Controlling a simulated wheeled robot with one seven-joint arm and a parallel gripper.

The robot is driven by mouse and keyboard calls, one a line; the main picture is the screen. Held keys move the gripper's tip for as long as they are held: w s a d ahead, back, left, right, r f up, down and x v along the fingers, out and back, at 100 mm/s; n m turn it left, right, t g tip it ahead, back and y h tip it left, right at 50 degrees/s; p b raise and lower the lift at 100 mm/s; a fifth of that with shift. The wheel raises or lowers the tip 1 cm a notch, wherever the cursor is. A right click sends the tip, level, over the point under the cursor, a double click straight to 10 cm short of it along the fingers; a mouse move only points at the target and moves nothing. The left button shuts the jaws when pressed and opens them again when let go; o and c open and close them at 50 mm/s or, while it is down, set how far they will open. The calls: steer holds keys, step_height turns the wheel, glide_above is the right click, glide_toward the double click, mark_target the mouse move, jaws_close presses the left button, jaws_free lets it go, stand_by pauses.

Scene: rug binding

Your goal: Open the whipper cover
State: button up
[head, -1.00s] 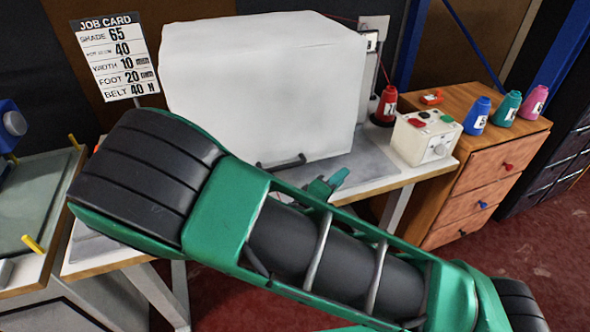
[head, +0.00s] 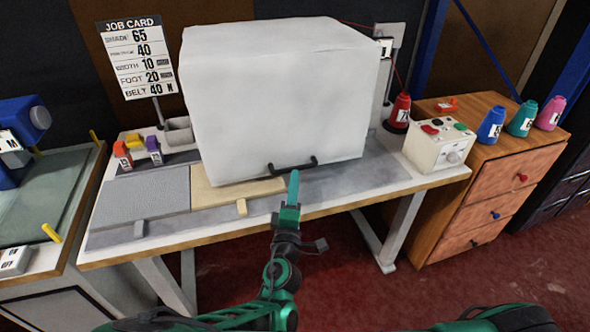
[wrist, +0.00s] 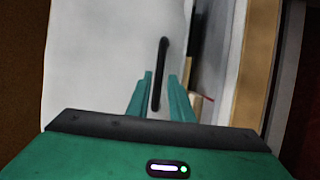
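The whipper cover (head: 275,100) is a large white box-shaped hood on the table, and it looks closed down. A black bar handle (head: 292,166) is on the lower front of the cover. My gripper (head: 293,175) is just in front of the handle. In the wrist view the green fingers of my gripper (wrist: 160,75) are apart, and the black handle (wrist: 162,55) shows in the gap between them. I cannot tell whether the fingers touch the handle. The machine under the cover (wrist: 90,60) is hidden.
A control box (head: 436,146) with red and green buttons stands right of the cover. Thread cones, including a red one (head: 400,111), stand beyond it. Left are a job card (head: 138,55), a grey mat (head: 145,195) and a tan board (head: 225,192). The floor in front is clear.

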mark_target(295, 167)
steer(key=x, duration=0.5)
steer(key=shift+w+r, duration=0.1)
steer(key=shift+w, duration=0.2)
jaws_close()
steer(key=shift+a, duration=0.15)
steer(key=shift+s, duration=0.1)
